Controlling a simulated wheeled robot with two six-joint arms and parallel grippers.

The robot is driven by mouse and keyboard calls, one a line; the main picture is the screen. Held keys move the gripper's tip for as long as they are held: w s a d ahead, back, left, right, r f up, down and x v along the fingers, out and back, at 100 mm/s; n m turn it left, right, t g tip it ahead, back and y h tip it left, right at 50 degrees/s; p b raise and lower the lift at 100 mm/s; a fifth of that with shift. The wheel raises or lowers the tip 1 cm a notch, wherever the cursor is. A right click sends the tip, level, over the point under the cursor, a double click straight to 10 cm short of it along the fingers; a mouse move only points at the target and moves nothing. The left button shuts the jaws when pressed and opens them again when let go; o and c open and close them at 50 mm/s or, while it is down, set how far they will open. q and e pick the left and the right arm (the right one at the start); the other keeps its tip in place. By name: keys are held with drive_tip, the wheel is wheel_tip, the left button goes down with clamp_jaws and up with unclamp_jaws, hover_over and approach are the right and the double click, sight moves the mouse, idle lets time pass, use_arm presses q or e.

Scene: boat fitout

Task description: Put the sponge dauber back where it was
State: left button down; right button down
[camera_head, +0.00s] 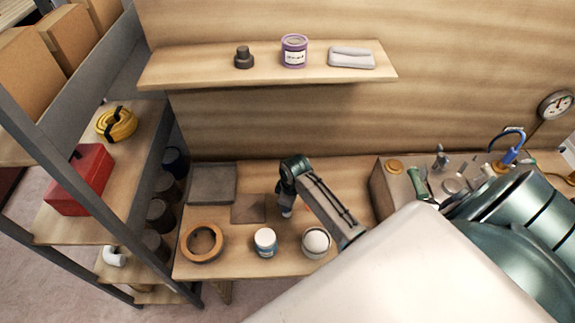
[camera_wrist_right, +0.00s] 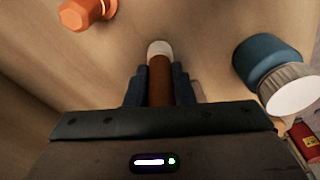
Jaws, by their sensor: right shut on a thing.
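The sponge dauber (camera_wrist_right: 160,80), a brown stick with a pale rounded end, is held between the fingers of my right gripper (camera_wrist_right: 160,88) in the right wrist view. The pale end points away from the gripper, over bare wood; I cannot tell whether it touches. In the head view my right gripper (camera_head: 287,208) points down over the bench (camera_head: 240,262), to the right of a small brown square mat (camera_head: 248,209). The dauber is hardly visible there. My left gripper is not in view.
A white-lidded blue jar (camera_head: 265,242) stands close in front; it also shows in the wrist view (camera_wrist_right: 272,72). An orange flanged piece (camera_wrist_right: 88,12) stands across from it. A white-topped cup (camera_head: 316,242), brown ring (camera_head: 202,243), grey tray (camera_head: 211,184) and tool-topped wooden box (camera_head: 381,190) surround the area.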

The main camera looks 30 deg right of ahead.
drive_tip(key=shift+f, duration=0.15)
drive_tip(key=c, duration=1.3)
unclamp_jaws()
drive_tip(key=shift+f, duration=0.1)
drive_tip(key=shift+o, duration=0.2)
wheel_tip(320, 180, up, 12)
drive_tip(key=s+b, duration=0.1)
drive_tip(key=b, duration=0.1)
drive_tip(key=shift+d, duration=0.4)
